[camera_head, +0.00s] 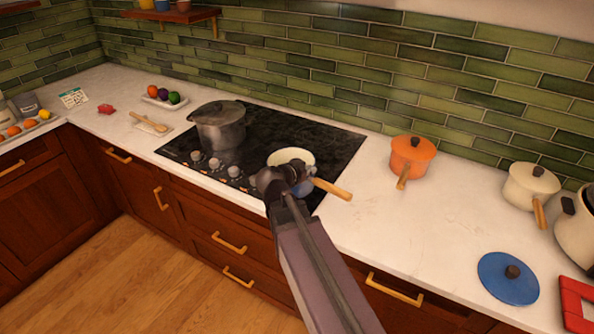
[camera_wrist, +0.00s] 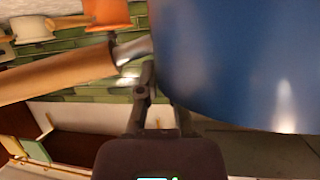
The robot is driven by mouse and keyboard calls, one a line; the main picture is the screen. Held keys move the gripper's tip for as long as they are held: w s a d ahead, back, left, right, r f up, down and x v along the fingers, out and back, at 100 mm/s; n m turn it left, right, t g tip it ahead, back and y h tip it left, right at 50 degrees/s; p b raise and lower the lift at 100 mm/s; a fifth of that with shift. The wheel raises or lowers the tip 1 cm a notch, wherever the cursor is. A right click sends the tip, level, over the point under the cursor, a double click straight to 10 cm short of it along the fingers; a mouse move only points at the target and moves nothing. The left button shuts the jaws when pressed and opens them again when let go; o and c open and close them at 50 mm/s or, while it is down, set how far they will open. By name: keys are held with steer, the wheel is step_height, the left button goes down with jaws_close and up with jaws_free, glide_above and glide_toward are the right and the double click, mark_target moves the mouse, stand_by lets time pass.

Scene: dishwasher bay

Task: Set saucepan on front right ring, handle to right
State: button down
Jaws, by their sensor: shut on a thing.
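The blue saucepan has a cream inside (camera_head: 292,156) and a wooden handle (camera_head: 333,189) that points right and toward the front edge in the head view. It is over the front right part of the black hob (camera_head: 325,140); whether it rests on the glass or hangs just above it, I cannot tell. My gripper (camera_head: 291,178) is shut on the saucepan near the handle's root. In the wrist view the blue wall (camera_wrist: 240,60) fills the right side and the handle (camera_wrist: 60,77) runs left. The pan hides part of my gripper (camera_wrist: 155,95). The ring under the pan is hidden.
A grey lidded pot (camera_head: 219,130) stands on the hob's left side. An orange lidded pan (camera_head: 410,157) stands on the counter to the right, a cream lidded pan (camera_head: 531,187) farther right. A blue lid (camera_head: 508,279) lies near the front. The counter between is clear.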

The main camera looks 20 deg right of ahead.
steer(key=shift+s, duration=0.2)
stand_by(0.3)
steer(key=shift+s+d, duration=0.35)
steer(key=shift+d, duration=0.45)
steer(key=shift+s+d, duration=0.3)
steer(key=shift+d, duration=0.5)
steer(key=shift+w, duration=0.1)
steer(key=w+d+f+b, duration=0.1)
steer(key=w+d, duration=0.3)
steer(key=w, duration=1)
steer(key=shift+f, duration=0.2)
steer(key=shift+w+d+f+b, duration=0.1)
steer(key=shift+w+f+b, duration=0.1)
steer(key=shift+f+b, duration=0.45)
steer(key=shift+w+d+f+b, duration=0.1)
steer(key=shift+w+f+b, duration=0.1)
steer(key=shift+f+b, duration=0.45)
steer(key=shift+w+f+b, duration=0.2)
steer(key=shift+f+b, duration=0.35)
steer(key=shift+b, duration=0.15)
steer(key=c, duration=0.8)
jaws_free()
